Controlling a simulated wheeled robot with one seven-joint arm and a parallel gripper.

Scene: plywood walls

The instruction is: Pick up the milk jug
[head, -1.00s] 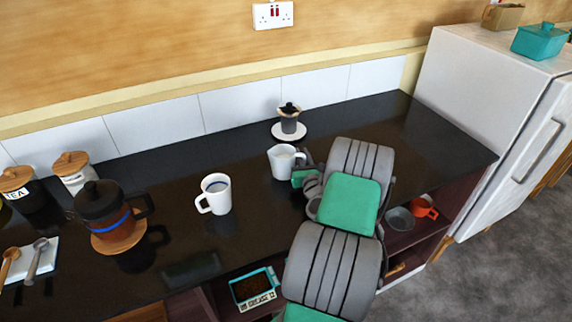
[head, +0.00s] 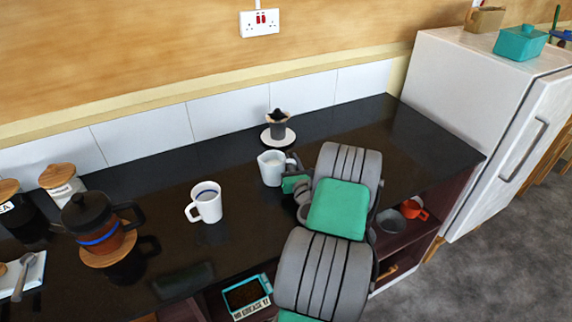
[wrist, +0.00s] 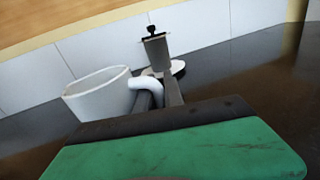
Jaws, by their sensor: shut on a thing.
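The white milk jug (head: 271,169) is at the middle of the dark counter in the head view, with pale liquid inside. In the wrist view the jug (wrist: 97,94) is at the left, and its curved handle reaches right to my fingers. My gripper (wrist: 159,92) is shut on the jug's handle, with a finger on either side of it. In the head view my gripper (head: 297,184) is at the jug's right side, partly hidden by my wrist. I cannot tell whether the jug's base touches the counter.
A grey pot (head: 278,125) on a white round coaster stands just behind the jug. A white mug (head: 207,203) stands to the left, and a dark coffee pot (head: 99,222) is farther left. The counter right of my arm is clear up to the white fridge (head: 480,110).

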